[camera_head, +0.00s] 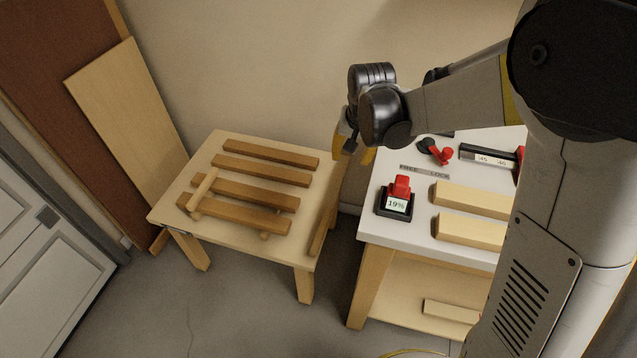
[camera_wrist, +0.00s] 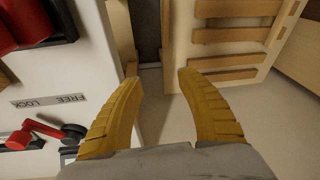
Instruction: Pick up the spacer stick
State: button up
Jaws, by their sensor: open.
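A pale round stick (camera_head: 203,190), which looks like the spacer stick, lies slantwise across the lower brown slats on the low wooden table (camera_head: 170,209). I cannot make this stick out in the wrist view.
Several brown slats (camera_head: 262,154) lie on the low table. The white-topped bench (camera_head: 378,231) at the right holds a red-topped device with a 19% display (camera_head: 397,203), a red lever (camera_head: 440,155) and pale wooden blocks (camera_head: 470,232). A pale board (camera_head: 120,110) leans against the wall.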

jog(key=m+g, duration=0.1)
jog(key=g, duration=0.1)
send_over(322, 229)
jog(key=w+d, duration=0.2)
jog(key=d, duration=0.1)
notch_tip(322, 229, down, 13)
jog(key=shift+m+g, duration=0.4)
jog(key=shift+g, duration=0.1)
jog(key=f, duration=0.7)
jog(key=a+f+b, duration=0.1)
jog(key=f, duration=0.5)
jog(key=s+a+f, duration=0.1)
jog(key=f, duration=0.6)
jog(key=shift+s+a+f+b, duration=0.1)
jog(key=shift+a+f+b, duration=0.15)
jog(key=shift+f+b, duration=0.1)
jog(key=f+b, duration=0.2)
jog(key=f, duration=0.1)
jog(key=f+b, duration=0.1)
jog(key=f, duration=0.1)
jog(key=shift+s+a+f, duration=0.25)
jog(key=shift+s+a, duration=0.1)
jog(key=shift+r, duration=0.1)
grip_shut()
